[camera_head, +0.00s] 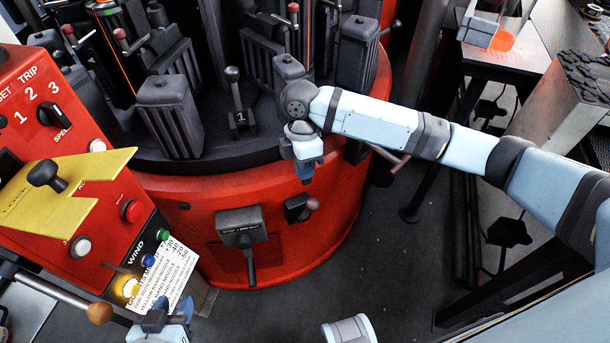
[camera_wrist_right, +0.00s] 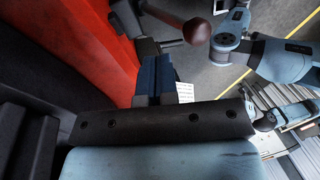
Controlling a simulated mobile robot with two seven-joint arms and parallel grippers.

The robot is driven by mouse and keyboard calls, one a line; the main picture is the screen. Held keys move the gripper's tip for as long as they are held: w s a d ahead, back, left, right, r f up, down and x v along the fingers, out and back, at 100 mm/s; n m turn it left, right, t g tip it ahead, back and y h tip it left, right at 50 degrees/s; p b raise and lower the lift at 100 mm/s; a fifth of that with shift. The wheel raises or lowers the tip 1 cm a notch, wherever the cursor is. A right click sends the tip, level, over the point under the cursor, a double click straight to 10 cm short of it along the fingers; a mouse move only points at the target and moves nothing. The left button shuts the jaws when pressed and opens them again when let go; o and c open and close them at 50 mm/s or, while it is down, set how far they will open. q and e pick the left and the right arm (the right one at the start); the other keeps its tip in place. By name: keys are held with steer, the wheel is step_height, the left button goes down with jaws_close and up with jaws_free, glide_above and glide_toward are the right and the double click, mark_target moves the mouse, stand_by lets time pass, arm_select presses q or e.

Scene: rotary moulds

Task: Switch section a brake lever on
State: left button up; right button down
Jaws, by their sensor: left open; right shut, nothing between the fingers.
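I cannot tell from markings which lever is the section a brake lever. A dark box with a downward handle (camera_head: 248,255) is on the front of the red round base. Right of it is a small dark fitting with a brown knob (camera_head: 313,204). A lever with a dark red ball knob (camera_wrist_right: 197,30) shows in the right wrist view, beside and apart from my fingers. My right gripper (camera_head: 306,176) is shut and empty, pointing down in front of the red rim, above the small fitting. It also shows in the right wrist view (camera_wrist_right: 153,75). My left gripper (camera_head: 160,322) is open at the bottom left.
A red control panel (camera_head: 90,215) with buttons and a yellow plate (camera_head: 60,195) stands at the left. Dark mould blocks (camera_head: 168,115) and an upright lever marked 1 (camera_head: 235,95) sit on the machine (camera_head: 200,185). A metal table (camera_head: 500,60) is at upper right. Dark floor lies in front.

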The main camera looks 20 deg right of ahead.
mark_target(306, 210)
steer(key=b+x, duration=0.1)
steer(key=x, duration=0.6)
steer(key=shift+f+b, duration=0.15)
steer(key=shift+b, duration=0.15)
steer(key=shift+s+f, duration=0.1)
steer(key=shift+f, duration=0.35)
arm_select(q)
steer(key=shift+w+d+r, duration=0.15)
steer(key=shift+d, duration=0.1)
steer(key=shift+a, duration=0.15)
